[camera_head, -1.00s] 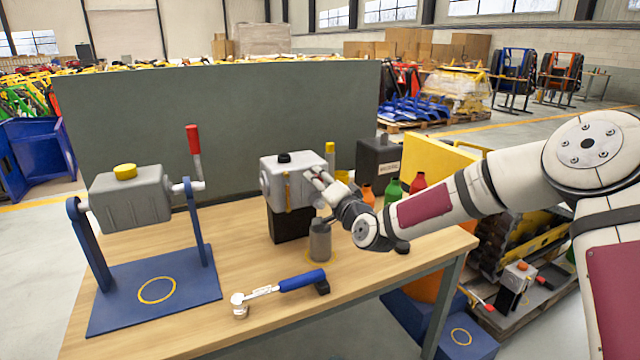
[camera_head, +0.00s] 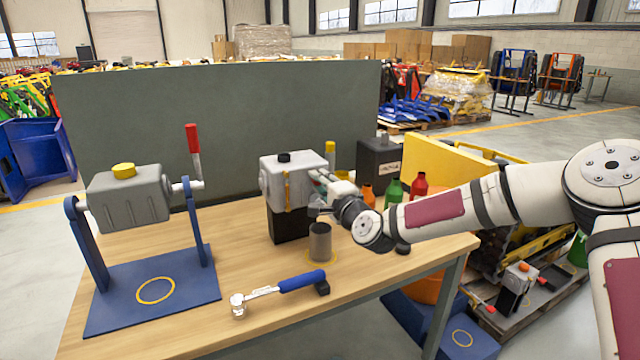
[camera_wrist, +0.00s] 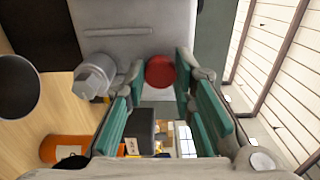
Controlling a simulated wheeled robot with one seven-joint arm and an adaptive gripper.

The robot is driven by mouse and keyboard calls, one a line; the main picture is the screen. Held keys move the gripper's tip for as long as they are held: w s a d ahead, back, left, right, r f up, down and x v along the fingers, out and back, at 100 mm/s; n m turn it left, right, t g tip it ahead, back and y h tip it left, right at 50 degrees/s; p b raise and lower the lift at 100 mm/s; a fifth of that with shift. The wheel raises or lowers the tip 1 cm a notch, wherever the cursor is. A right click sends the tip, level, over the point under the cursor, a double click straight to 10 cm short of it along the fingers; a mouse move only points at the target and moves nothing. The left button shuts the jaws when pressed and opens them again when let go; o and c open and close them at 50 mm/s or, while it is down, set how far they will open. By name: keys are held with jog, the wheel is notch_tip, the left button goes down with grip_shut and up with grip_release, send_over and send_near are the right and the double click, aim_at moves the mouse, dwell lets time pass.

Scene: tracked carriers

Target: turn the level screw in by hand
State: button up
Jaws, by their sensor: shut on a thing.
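The grey gear housing (camera_head: 300,168) stands on a black block (camera_head: 290,224) on the wooden bench. Its side face fills the top of the wrist view (camera_wrist: 140,22). The red round head of the level screw (camera_wrist: 160,70) is at that face, between my fingertips. My gripper (camera_wrist: 161,72) has its green-padded fingers on either side of the red head and is shut on it. In the head view my gripper (camera_head: 325,183) is against the housing's right side, and the wrist hides the screw there. How deep the screw sits cannot be seen.
A grey hex-ended fitting (camera_wrist: 92,82) juts from the face beside my fingers. Below stands an open grey cup (camera_head: 320,242). A blue-handled wrench (camera_head: 280,288) lies in front. Bottles (camera_head: 393,190) stand behind my wrist. A blue stand (camera_head: 155,285) is left.

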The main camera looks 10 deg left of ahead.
jog(key=m, duration=0.3)
jog(key=shift+m, duration=0.3)
jog(key=m, duration=0.2)
jog(key=shift+d+f+m, duration=0.1)
jog(key=shift+f+m, duration=0.05)
jog(key=shift+m, duration=0.25)
jog(key=m, duration=0.5)
jog(key=shift+b, duration=0.4)
jog(key=o, duration=1)
jog(key=shift+m, duration=0.4)
